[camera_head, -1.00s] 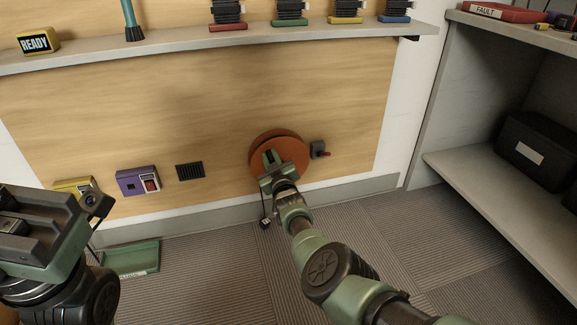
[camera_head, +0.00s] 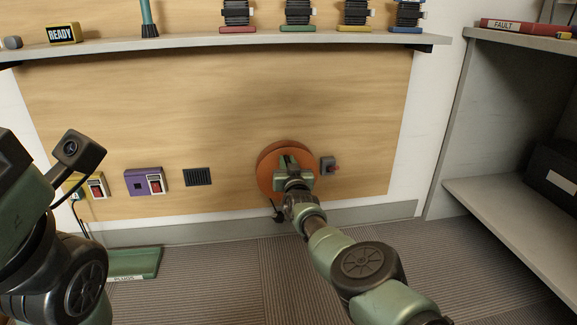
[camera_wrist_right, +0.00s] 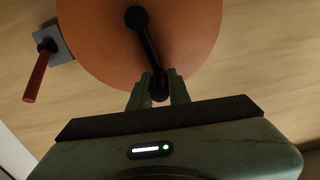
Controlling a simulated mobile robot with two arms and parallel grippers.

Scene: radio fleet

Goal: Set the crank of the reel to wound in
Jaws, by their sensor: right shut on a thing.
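The orange reel (camera_head: 268,165) is mounted low on the wooden wall panel. Its round face also shows in the right wrist view (camera_wrist_right: 95,45). The crank (camera_wrist_right: 147,45) is a black arm running from the reel's hub to a dark knob at its outer end. My right gripper (camera_head: 287,163) is in front of the reel and hides the crank in the head view. In the wrist view its fingers (camera_wrist_right: 160,90) are shut on the crank's knob. My left arm is at the left edge of the head view; its fingertips are not visible.
A small switch box with a red lever (camera_head: 328,166) sits just right of the reel. A vent (camera_head: 198,176) and a purple box (camera_head: 147,182) are to its left. A shelf (camera_head: 200,48) runs above. A green tray (camera_head: 135,264) lies on the floor.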

